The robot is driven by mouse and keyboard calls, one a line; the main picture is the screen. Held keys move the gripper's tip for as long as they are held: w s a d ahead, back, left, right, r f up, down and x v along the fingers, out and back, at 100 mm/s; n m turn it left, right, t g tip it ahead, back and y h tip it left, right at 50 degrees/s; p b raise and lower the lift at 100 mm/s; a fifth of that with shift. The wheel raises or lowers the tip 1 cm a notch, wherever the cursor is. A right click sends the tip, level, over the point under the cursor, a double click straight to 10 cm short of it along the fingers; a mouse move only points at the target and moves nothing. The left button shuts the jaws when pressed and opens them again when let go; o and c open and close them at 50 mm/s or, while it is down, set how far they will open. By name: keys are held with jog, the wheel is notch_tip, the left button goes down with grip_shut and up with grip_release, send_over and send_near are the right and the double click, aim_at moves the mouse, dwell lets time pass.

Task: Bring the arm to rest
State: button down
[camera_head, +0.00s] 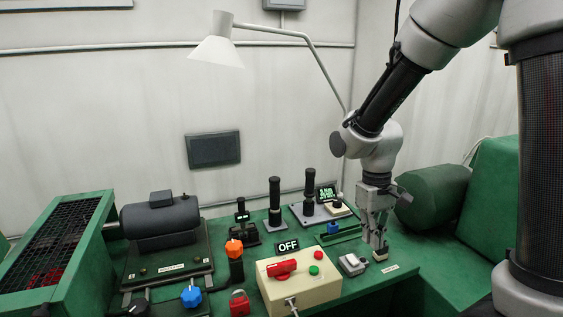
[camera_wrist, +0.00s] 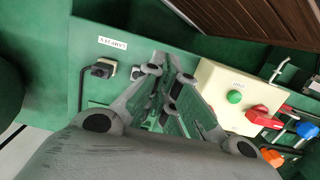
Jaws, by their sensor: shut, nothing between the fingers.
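My gripper (camera_head: 377,246) points down at the right end of the green bench (camera_head: 345,292). Its fingers are shut and empty. The fingertips are just above or beside a small dark-topped block (camera_head: 380,255); whether they touch it I cannot tell. My arm comes down from the upper right. In the wrist view my gripper (camera_wrist: 172,68) shows its fingers close together over the green bench top. The small block (camera_wrist: 103,69) lies to their left there, by a white label (camera_wrist: 112,43).
A beige box (camera_head: 300,288) with a red handle and an "OFF" sign (camera_head: 287,246) stands left of the gripper. A grey switch (camera_head: 352,264) is between them. Black upright handles (camera_head: 274,200) stand behind. A white lamp (camera_head: 216,45) overhangs the left. A green cylinder (camera_head: 433,197) is at right.

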jog(key=s+d+r+m+t, duration=0.2)
jog(key=s+d+r+t, duration=0.1)
jog(key=s+d+r, duration=0.3)
jog(key=s+d+r+m+t, duration=0.1)
jog(key=s+d+r+t, duration=0.1)
jog(key=s+d+r, duration=0.4)
notch_tip(320, 180, up, 5)
jog(key=shift+s+d+r+m+t+y, duration=0.15)
jog(key=shift+s+m+t+y, duration=0.2)
jog(key=shift+s, duration=0.4)
